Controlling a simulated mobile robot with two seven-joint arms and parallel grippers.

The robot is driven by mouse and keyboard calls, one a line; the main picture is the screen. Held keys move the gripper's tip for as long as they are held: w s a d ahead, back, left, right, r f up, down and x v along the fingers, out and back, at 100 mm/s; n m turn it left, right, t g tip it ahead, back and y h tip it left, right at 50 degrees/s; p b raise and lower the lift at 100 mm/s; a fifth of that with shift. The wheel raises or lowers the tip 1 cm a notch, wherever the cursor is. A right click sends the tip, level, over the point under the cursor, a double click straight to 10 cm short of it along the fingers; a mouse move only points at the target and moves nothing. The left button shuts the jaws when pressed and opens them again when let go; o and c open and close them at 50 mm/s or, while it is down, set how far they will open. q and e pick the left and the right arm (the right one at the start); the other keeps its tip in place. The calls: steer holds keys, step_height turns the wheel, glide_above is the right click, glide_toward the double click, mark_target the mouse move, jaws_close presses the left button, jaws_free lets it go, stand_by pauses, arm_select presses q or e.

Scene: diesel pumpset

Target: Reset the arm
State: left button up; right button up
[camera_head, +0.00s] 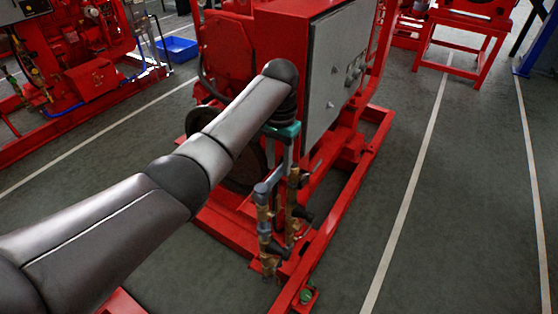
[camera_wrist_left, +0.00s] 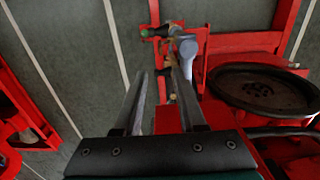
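My left arm reaches in from the left in the head view and ends in the left gripper (camera_head: 279,170), which points down beside the red pumpset (camera_head: 225,45). In the left wrist view the two fingers of this gripper (camera_wrist_left: 158,78) stand apart, with floor and red frame showing between them. Nothing shows held between them. Brass valves and pipes (camera_head: 265,222) are just below and behind the fingertips in the head view; I cannot tell whether a finger touches them. My right gripper is in neither view.
A grey control panel (camera_head: 338,65) is on the pumpset, right of the gripper. A dark wheel (camera_wrist_left: 265,90) is close at the right in the wrist view. The red base rail (camera_head: 338,218) runs beside the valves. Open floor (camera_head: 470,190) lies to the right.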

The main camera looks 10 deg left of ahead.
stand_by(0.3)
arm_select(q)
steer(key=s+d+f+t+h, duration=0.1)
steer(key=s+d+f, duration=0.2)
steer(key=s+f, duration=0.9)
steer(key=s+a+r+n+t, duration=0.15)
steer(key=s+a, duration=0.25)
steer(key=s, duration=0.6)
steer(key=s+a+r+n+t, duration=0.1)
steer(key=s+a+r, duration=0.25)
steer(key=s, duration=0.55)
step_height(320, 180, down, 28)
steer(key=s+g+b, duration=0.1)
steer(key=s+b, duration=0.2)
steer(key=b, duration=0.2)
steer(key=s+a+f+g+y+b, duration=0.1)
steer(key=s+a+f+b, duration=0.2)
steer(key=s+f, duration=1.1)
step_height(320, 180, down, 4)
steer(key=shift+r+m+b, duration=0.2)
steer(key=shift+m+b, duration=0.25)
steer(key=shift+b, duration=0.1)
